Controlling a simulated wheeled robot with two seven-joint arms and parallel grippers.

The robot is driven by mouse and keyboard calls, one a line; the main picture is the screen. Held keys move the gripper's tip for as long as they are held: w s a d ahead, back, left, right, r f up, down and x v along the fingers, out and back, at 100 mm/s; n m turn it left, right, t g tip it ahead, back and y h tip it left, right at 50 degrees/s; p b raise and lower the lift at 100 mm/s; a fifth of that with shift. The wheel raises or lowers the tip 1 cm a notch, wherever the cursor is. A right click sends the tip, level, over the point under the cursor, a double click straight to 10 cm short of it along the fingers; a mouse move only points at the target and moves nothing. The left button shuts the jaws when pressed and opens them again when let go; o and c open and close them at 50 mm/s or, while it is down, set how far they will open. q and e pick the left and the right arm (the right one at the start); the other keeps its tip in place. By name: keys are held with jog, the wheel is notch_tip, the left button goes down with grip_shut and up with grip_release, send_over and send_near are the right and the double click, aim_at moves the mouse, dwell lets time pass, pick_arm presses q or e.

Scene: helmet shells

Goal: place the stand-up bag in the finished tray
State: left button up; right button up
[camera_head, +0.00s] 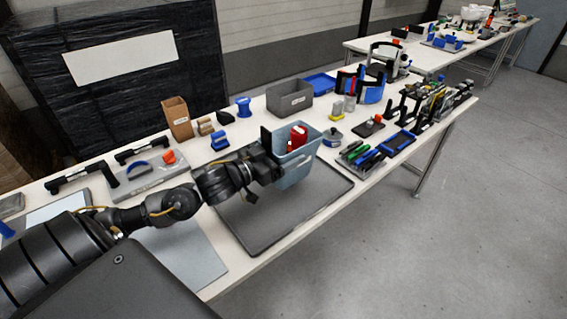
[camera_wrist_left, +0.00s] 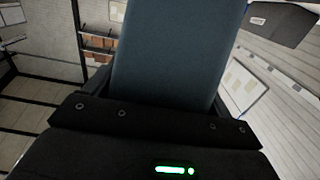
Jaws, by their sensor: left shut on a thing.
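A light blue-grey open-topped container (camera_head: 296,167), taken to be the stand-up bag, has a pale label and red items inside. My left gripper (camera_head: 272,147) is shut on its left side. In the left wrist view its dark blue wall (camera_wrist_left: 178,55) rises upright between the fingers (camera_wrist_left: 160,108). A large dark grey tray (camera_head: 270,226) with a low rim, perhaps the finished tray, lies below and around it on the table. I cannot tell whether the container touches the tray. My right gripper is not in view.
A grey labelled bin (camera_head: 289,99) and a brown upright box (camera_head: 178,119) stand behind. A small round pot (camera_head: 332,137) and a rack of coloured-handled tools (camera_head: 362,157) lie close on the right. The tray's front part is clear.

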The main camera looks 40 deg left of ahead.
pick_arm(q)
jog(key=shift+w+f, duration=0.35)
jog(key=shift+f, duration=0.1)
notch_tip(320, 180, down, 3)
jog(key=shift+f, duration=0.15)
jog(key=o, duration=0.8)
jog(key=shift+o, duration=0.2)
jog(key=shift+r, duration=0.25)
jog(key=shift+s+a+f, duration=0.1)
jog(key=shift+s, duration=0.2)
jog(key=p+v, duration=0.4)
jog(key=v, duration=0.7)
jog(key=shift+s+p, duration=0.25)
jog(key=shift+p, duration=0.05)
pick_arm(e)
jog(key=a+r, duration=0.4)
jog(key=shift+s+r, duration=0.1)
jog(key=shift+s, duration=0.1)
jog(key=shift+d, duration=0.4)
